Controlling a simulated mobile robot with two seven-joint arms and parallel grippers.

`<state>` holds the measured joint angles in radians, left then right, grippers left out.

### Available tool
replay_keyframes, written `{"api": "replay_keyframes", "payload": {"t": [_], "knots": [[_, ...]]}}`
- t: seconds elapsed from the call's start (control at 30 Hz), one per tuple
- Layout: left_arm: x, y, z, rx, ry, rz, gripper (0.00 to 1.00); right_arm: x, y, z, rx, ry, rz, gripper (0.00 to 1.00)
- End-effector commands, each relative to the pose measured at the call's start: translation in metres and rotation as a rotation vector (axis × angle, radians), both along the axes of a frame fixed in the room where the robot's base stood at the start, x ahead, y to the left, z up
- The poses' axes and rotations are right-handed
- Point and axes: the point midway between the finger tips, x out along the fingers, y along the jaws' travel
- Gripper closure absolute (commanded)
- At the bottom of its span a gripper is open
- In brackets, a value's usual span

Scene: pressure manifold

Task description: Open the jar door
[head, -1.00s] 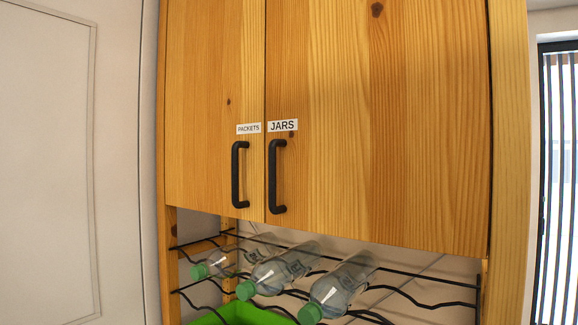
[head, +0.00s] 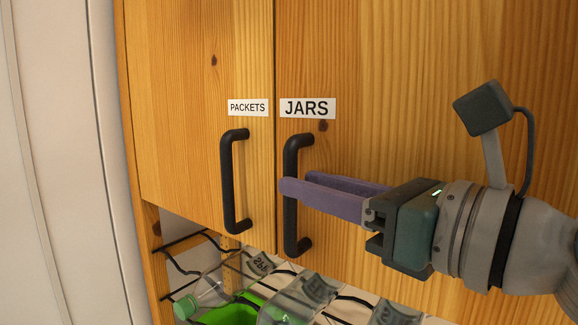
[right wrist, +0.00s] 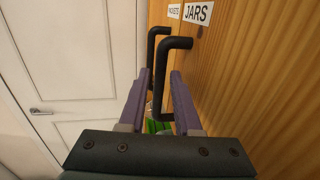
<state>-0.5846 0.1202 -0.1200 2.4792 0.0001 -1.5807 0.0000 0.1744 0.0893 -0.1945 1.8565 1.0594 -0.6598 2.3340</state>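The jar door (head: 400,60) is a wooden cupboard door labelled JARS, and it is shut. Its black upright bar handle (head: 292,158) also shows in the right wrist view (right wrist: 176,43). My right gripper (head: 297,183) comes in from the right with its purple fingers at the handle's middle. In the right wrist view the fingers (right wrist: 158,88) are spread apart, with the handle's bar between them. A gap shows beside the bar, so the gripper is open around it. Whether either finger touches the bar cannot be told. My left gripper is not in view.
The packets door (head: 185,90) with its own black handle (head: 229,190) is shut close on the left. A white door (right wrist: 70,70) stands left of the cupboard.

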Motion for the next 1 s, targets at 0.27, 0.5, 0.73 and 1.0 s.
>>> {"api": "replay_keyframes", "payload": {"t": [0.27, 0.5, 0.73, 1.0], "knots": [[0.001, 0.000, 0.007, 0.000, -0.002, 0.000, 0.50, 0.024, 0.023, 0.000, -0.002, -0.001, 0.001, 0.68], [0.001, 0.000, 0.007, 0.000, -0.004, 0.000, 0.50, 0.028, 0.026, -0.001, -0.004, -0.002, 0.000, 0.68], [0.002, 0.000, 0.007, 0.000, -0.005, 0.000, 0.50, 0.027, 0.026, -0.001, -0.004, -0.001, 0.000, 0.81], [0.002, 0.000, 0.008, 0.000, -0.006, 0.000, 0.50, 0.027, 0.026, -0.001, -0.004, -0.001, 0.000, 1.00]]}}
